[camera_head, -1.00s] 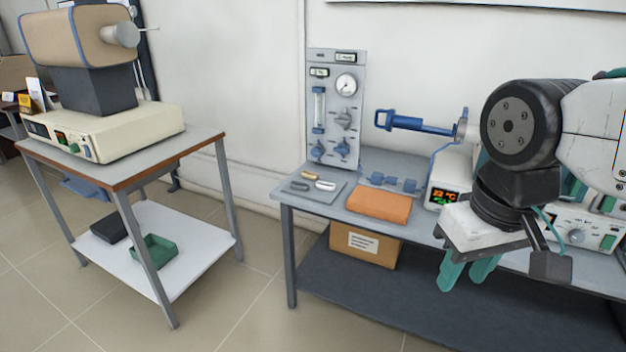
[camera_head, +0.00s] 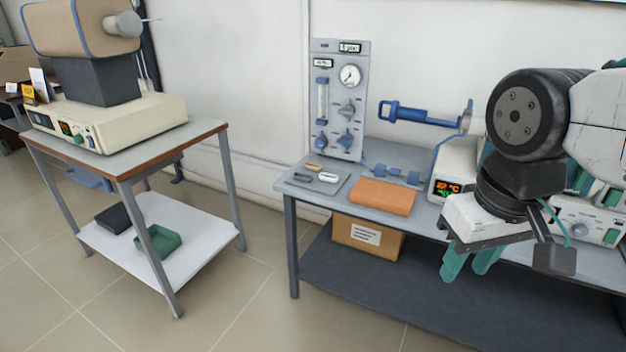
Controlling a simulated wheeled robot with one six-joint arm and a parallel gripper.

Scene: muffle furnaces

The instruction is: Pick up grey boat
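The grey boat (camera_head: 302,177) is a small dark grey piece at the left of a flat grey plate (camera_head: 318,190), on the left end of the grey bench. A tan boat (camera_head: 314,168) and a white boat (camera_head: 328,178) lie beside it on the same plate. My gripper (camera_head: 466,269) hangs at the right, in front of the bench's front edge, well to the right of the boats. Its two teal fingers point down with a gap between them, and nothing shows between them.
An orange block (camera_head: 382,197) and blue holders (camera_head: 397,175) lie right of the plate. A gauge panel (camera_head: 339,100) stands behind it. A furnace with a red-green display (camera_head: 447,189) is near my arm. A wooden-edged cart (camera_head: 170,150) stands left, with open floor between.

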